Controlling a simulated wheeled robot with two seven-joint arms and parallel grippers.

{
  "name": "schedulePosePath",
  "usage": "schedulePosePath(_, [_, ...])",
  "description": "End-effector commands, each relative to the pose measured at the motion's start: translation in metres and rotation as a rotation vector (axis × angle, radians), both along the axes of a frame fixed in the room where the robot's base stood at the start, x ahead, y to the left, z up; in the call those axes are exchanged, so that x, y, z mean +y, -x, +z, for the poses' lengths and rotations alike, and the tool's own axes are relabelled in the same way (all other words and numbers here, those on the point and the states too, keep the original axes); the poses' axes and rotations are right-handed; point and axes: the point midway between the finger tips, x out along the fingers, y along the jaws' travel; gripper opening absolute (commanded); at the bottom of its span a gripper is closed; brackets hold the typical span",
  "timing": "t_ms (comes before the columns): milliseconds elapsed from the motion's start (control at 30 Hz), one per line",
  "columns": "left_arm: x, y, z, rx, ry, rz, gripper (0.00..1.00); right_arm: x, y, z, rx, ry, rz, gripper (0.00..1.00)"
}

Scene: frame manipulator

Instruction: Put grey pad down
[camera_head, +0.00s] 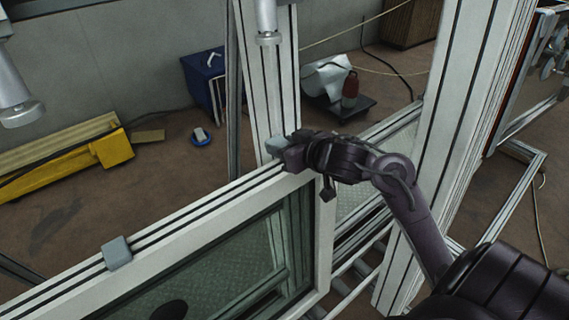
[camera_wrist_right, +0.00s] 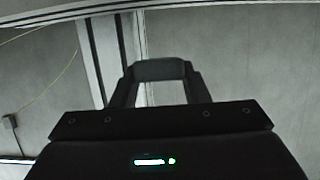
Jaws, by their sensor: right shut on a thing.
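A grey pad (camera_head: 277,146) is held in my right gripper (camera_head: 285,150) at the right end of the window frame's top rail, close to the upright post. I cannot tell whether the pad touches the rail. In the right wrist view the fingers (camera_wrist_right: 160,88) are closed around the grey pad (camera_wrist_right: 160,69), which spans between the tips. A second grey pad (camera_head: 117,252) sits on the top rail of the white window frame (camera_head: 190,217), further left. My left gripper is not in view.
A white upright post (camera_head: 268,80) stands right behind the held pad, and a wider post (camera_head: 450,120) stands to the right. Metal cylinders (camera_head: 267,22) hang from above. A yellow object (camera_head: 75,170) and a blue box (camera_head: 203,78) are on the floor behind.

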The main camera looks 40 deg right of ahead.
Motion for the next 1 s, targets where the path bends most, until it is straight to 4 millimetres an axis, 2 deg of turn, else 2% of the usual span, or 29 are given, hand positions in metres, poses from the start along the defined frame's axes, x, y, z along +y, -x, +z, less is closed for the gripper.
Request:
schedulePosePath(200, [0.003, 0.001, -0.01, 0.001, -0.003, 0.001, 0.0, 0.001, 0.0, -0.035, 0.004, -0.003, 0.001, 0.15])
schedulePosePath(300, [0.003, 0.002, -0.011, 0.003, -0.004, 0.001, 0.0, 0.0, 0.0, -0.042, 0.002, -0.002, -0.001, 0.15])
schedulePosePath(567, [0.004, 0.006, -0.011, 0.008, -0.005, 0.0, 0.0, 0.0, 0.0, -0.042, 0.001, -0.001, 0.0, 0.15])
schedulePosePath(900, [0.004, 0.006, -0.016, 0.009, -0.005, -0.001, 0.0, 0.0, 0.0, -0.052, 0.001, -0.001, 0.0, 0.15])
schedulePosePath(933, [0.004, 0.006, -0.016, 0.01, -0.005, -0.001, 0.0, 0.0, 0.0, -0.052, 0.001, -0.001, 0.0, 0.43])
schedulePosePath(1000, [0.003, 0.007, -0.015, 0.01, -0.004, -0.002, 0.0, 0.0, 0.0, -0.052, 0.001, -0.001, 0.0, 0.52])
